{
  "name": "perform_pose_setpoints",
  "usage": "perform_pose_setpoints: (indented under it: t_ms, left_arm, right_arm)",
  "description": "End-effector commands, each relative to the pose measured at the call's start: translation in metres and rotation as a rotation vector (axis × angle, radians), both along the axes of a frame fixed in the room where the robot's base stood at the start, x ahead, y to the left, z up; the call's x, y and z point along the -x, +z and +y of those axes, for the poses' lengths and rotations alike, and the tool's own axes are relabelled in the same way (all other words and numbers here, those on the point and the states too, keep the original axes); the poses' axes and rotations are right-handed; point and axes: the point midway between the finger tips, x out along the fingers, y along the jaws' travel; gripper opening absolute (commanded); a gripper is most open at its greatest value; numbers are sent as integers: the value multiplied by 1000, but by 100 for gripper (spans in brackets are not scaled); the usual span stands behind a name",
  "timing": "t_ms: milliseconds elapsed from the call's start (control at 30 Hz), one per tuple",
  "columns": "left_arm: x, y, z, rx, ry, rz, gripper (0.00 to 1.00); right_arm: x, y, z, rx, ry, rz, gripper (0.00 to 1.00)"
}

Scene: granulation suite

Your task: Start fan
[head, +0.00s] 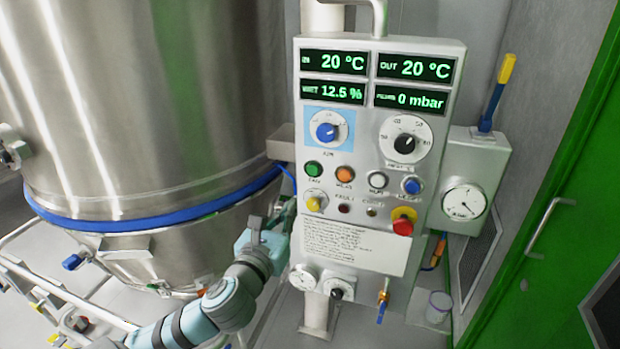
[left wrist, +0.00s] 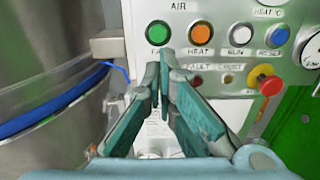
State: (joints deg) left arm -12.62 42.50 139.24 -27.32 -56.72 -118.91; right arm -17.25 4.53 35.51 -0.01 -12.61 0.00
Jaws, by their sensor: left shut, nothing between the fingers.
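The green fan button (head: 313,169) is on the upright control panel (head: 446,120), left end of its button row. It also shows in the left wrist view (left wrist: 157,33), unlit as far as I can tell, just above my fingertips. My left gripper (head: 284,218) is in front of the panel's lower left side, below and left of the green button. In the left wrist view my left gripper (left wrist: 163,58) has its fingertips together, with nothing between them. The fingertips cover part of the button's label. Whether they touch the panel I cannot tell. My right gripper is in neither view.
An orange heat button (head: 345,174), a white button (head: 378,180) and a blue reset button (head: 411,186) sit in the same row. A red emergency stop (head: 403,226) is lower right. A steel vessel (head: 130,110) stands close on the left; a green door (head: 570,200) is right.

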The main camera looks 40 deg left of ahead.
Motion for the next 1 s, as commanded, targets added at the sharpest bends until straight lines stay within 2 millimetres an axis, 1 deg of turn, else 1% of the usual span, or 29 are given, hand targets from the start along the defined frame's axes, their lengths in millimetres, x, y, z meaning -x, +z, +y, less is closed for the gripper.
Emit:
perform_pose_setpoints:
  t_ms: [133, 233, 433, 633, 700, 733, 1000]
  left_arm:
    - [-2, -2, 1, 3, 1, -4, 0]
    - [-7, -5, 2, 8, 1, -10, 0]
    - [-19, -10, 6, 14, 1, -19, 0]
    - [-24, -11, 9, 1, 0, -7, 0]
    - [-39, -3, 15, 9, 4, 0, 0]
    - [-45, -2, 17, 10, 3, -1, 0]
    - [-101, 0, 35, 9, 1, -1, 0]
  right_arm:
    - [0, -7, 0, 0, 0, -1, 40]
    - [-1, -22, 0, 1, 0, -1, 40]
    - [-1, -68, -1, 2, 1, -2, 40]
    - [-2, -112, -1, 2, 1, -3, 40]
    - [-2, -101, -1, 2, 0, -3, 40]
    - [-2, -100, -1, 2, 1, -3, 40]
    - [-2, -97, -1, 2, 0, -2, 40]
